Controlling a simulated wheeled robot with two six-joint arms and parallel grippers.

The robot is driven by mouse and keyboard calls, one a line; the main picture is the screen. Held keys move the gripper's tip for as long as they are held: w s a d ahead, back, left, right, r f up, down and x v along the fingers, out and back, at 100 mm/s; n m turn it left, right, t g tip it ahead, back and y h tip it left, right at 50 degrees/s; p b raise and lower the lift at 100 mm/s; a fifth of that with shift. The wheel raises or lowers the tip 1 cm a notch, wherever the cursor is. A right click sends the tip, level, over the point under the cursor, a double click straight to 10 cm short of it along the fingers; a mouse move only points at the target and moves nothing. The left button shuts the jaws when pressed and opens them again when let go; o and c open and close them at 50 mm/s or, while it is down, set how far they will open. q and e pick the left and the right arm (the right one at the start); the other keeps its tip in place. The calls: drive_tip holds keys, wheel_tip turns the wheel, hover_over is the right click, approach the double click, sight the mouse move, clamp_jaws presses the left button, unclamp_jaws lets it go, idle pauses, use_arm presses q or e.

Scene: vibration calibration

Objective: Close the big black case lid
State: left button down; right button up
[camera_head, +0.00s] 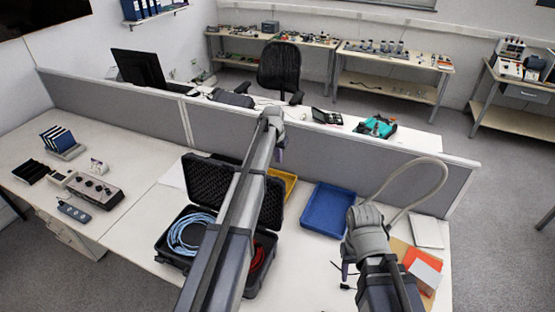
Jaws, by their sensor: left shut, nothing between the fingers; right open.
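The big black case (166,249) stands on the desk with its lid (207,182) raised and tilted back, showing dark foam inside. A coil of blue cable (187,233) lies in the left of its base, and red cable (259,257) shows at the right. My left arm crosses in front of the case and hides its middle. My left gripper (280,155) is shut and empty, beyond the raised lid in the picture and near the divider; its height is hard to judge. My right gripper (346,272) is open, right of the case, pointing down over the desk.
A blue tray (328,209) and a partly hidden yellow tray (284,181) lie right of the lid. A grey divider (320,159) runs behind. A grey control box (95,189) stands far left. Papers and an orange card (424,270) lie at the right.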

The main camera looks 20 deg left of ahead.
use_arm(q)
drive_tip(key=b+x, duration=0.5)
drive_tip(key=x, duration=0.1)
drive_tip(key=s+p, duration=0.1)
drive_tip(key=s, duration=0.1)
drive_tip(key=s+r, duration=0.1)
drive_tip(key=s, duration=0.1)
drive_tip(key=shift+s+a+r+p, duration=0.1)
drive_tip(key=shift+a+r+p, duration=0.1)
drive_tip(key=shift+p, duration=0.15)
